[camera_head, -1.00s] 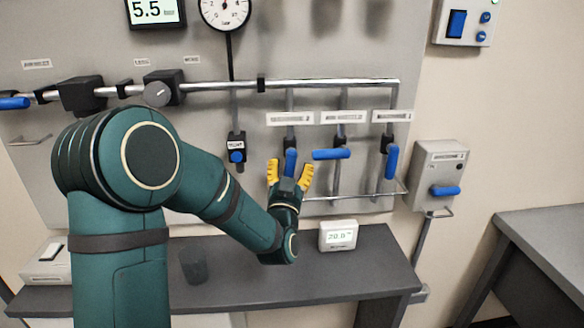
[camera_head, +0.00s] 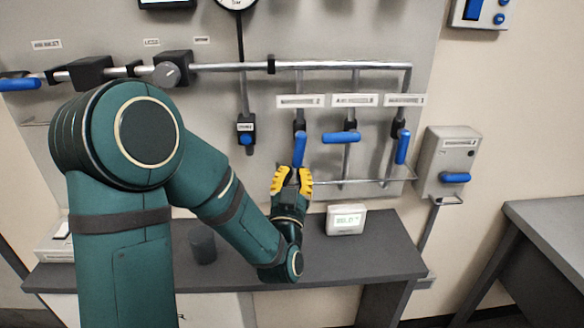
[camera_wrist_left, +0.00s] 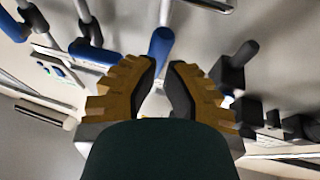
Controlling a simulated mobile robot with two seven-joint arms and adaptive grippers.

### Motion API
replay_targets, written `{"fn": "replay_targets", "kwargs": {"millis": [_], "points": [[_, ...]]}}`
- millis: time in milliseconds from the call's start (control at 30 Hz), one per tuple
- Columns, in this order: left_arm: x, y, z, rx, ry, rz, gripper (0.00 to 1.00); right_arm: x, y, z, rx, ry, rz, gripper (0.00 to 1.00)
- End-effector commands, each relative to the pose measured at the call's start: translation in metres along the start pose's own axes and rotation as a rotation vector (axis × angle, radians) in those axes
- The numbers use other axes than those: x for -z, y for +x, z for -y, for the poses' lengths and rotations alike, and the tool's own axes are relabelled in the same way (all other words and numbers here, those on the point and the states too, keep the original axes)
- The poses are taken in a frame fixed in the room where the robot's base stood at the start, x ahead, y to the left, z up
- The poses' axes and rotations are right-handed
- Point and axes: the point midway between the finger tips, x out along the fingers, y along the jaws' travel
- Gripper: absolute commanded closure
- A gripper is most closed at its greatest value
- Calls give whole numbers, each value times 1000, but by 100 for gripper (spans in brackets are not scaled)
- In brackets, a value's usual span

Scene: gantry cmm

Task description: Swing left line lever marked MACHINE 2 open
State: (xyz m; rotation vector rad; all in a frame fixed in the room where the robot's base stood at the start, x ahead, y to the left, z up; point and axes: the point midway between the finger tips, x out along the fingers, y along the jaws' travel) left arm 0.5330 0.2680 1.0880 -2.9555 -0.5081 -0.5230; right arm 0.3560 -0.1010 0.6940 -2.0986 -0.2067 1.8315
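Three blue-handled levers hang below the pipe in the head view. The left line lever (camera_head: 300,149) points down beneath a label (camera_head: 300,101) whose text is blurred but seems to end in 2. The middle lever (camera_head: 341,137) lies level, and the right lever (camera_head: 402,147) hangs down. My left gripper (camera_head: 291,175) is at the lower end of the left lever. In the left wrist view, its yellow fingers (camera_wrist_left: 164,75) stand a narrow gap apart, with a blue handle (camera_wrist_left: 160,46) just past the tips. Contact is not clear. My right gripper is not in view.
A grey shelf (camera_head: 380,255) below carries a white display box (camera_head: 346,220) and a dark cup (camera_head: 202,246). A wall box (camera_head: 448,160) with a blue handle is at the right. A thin rail (camera_head: 360,183) runs below the levers.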

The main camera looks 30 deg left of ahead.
Motion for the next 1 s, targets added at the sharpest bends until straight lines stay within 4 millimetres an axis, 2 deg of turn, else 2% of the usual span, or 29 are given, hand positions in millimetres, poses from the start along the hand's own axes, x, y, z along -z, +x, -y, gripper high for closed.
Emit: {"fn": "replay_targets", "kwargs": {"millis": [67,233,400,500,700,867,1000], "points": [[8,0,5,46,-123,18,100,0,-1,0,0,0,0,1],[28,-6,20,208,-557,60,100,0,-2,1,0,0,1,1],[44,-22,30,373,-996,64,100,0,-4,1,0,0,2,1],[50,-30,34,449,-1187,52,100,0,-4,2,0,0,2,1],[53,-39,35,522,-1366,35,100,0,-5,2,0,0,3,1],[54,-37,36,530,-1375,34,100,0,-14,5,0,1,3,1],[54,-31,37,531,-1369,34,100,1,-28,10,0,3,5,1]]}}
